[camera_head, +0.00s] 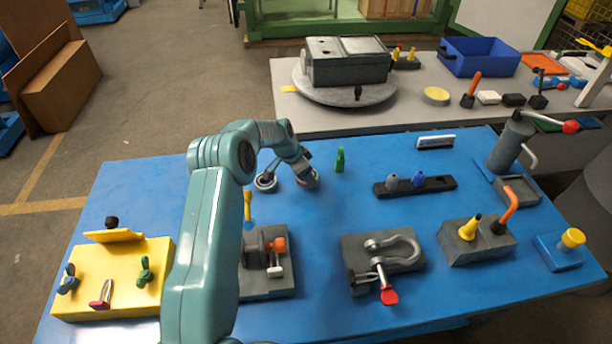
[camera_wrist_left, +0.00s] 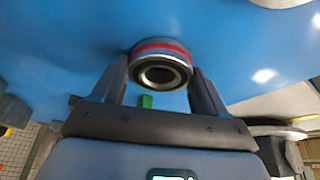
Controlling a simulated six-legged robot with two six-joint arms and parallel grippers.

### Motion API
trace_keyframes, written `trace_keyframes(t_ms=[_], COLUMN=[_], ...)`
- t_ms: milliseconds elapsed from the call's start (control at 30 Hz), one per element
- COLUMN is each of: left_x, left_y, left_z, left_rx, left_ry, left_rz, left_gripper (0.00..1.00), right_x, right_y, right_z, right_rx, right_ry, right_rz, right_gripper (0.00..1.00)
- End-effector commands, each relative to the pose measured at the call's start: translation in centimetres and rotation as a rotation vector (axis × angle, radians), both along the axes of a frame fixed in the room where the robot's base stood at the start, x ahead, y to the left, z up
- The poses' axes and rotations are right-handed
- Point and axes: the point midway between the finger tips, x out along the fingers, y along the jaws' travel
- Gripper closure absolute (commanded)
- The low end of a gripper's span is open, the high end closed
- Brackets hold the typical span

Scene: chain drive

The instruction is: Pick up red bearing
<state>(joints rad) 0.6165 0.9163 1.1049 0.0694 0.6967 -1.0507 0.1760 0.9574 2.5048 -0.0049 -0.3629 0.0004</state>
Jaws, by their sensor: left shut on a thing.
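The red bearing (camera_wrist_left: 162,62), a dark metal ring with a red band around its outer edge, is between the two fingers of my left gripper (camera_wrist_left: 160,80) in the left wrist view. The fingers are shut on it from both sides, and the blue table top is behind it. In the head view my left gripper (camera_head: 307,176) is low over the back middle of the blue table. The bearing's red band cannot be made out there. Whether the bearing touches the table cannot be told. My right gripper is in neither view.
A grey ring (camera_head: 265,183) is just left of my left gripper. Grey clamp blocks and a yellow block (camera_head: 75,303) occupy the front. Blue surface between them is clear.

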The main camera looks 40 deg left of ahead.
Motion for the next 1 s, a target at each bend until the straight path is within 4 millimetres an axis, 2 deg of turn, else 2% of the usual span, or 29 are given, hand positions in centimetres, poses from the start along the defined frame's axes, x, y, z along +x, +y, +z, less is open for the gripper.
trace_keyframes(t_ms=[167, 433, 600, 800, 1000], left_x=[0.1, 0.1, 0.1, 0.1, 0.1], left_y=[0.1, 0.1, 0.0, 0.1, 0.0], left_z=[3.6, 12.3, 16.2, 19.1, 19.9], left_rx=[0.004, 0.004, 0.004, 0.002, 0.001], left_ry=[-0.006, -0.006, -0.006, -0.005, -0.002], left_rz=[0.0, 0.0, 0.0, 0.002, 0.001], left_gripper=[0.71, 0.71, 0.71, 0.71, 0.71], right_x=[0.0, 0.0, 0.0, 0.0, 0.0], right_y=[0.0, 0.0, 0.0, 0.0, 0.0], right_z=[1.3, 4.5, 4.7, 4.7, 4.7], right_rx=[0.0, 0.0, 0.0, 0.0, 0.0], right_ry=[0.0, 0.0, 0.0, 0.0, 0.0], right_rz=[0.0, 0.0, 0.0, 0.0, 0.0], right_gripper=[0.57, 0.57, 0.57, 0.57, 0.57])
